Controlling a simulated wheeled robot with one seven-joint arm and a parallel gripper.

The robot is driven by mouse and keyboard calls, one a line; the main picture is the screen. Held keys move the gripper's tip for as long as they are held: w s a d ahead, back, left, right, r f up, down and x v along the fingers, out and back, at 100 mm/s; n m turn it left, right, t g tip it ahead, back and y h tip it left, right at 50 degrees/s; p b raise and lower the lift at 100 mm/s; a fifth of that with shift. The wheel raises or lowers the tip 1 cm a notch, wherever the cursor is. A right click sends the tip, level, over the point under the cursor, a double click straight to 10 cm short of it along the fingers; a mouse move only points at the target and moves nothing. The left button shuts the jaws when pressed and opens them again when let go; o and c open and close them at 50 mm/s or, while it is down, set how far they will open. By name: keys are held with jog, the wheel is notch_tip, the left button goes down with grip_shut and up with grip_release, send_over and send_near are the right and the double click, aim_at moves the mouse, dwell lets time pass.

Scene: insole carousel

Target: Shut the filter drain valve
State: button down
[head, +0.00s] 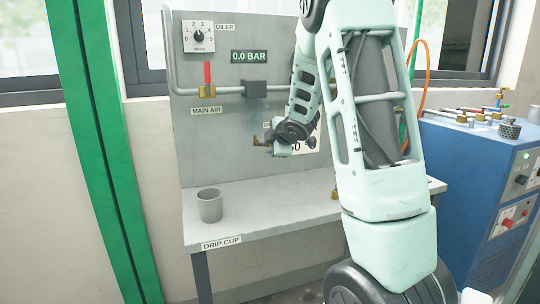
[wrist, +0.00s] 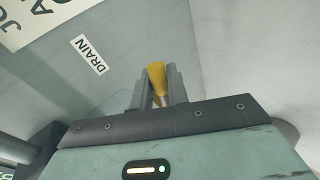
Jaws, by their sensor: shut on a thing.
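In the wrist view a yellow handle (wrist: 156,72) stands between the two grey fingers of my gripper (wrist: 157,88), which are shut on it. A white DRAIN label (wrist: 88,54) is on the panel to its left, so this appears to be the drain valve's handle. The valve body is hidden in the wrist view. In the head view my gripper (head: 266,140) is in front of the grey panel, above the bench. The yellow handle cannot be made out there, and whether the valve is open or shut cannot be told.
A red-handled MAIN AIR valve (head: 207,80) sits on the pipe at upper left. The display (head: 249,57) reads 0.0 BAR, and a dial (head: 198,36) is above left. A grey cup (head: 209,205) stands on the bench (head: 270,211). A blue cabinet (head: 475,180) is at right.

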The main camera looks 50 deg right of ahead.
jog(key=shift+r+n+g+h+b, duration=0.25)
jog(key=shift+n+g+h+b, duration=0.25)
jog(key=shift+b, duration=0.5)
jog(key=shift+r, duration=0.1)
jog(key=c, duration=1.4)
grip_release()
jog(key=shift+c, duration=0.2)
jog(key=shift+s, duration=0.1)
jog(key=p+v, duration=0.4)
jog(key=v, duration=1.3)
jog(key=shift+a+p, duration=0.2)
jog(key=shift+p, duration=0.15)
jog(key=shift+s, duration=0.1)
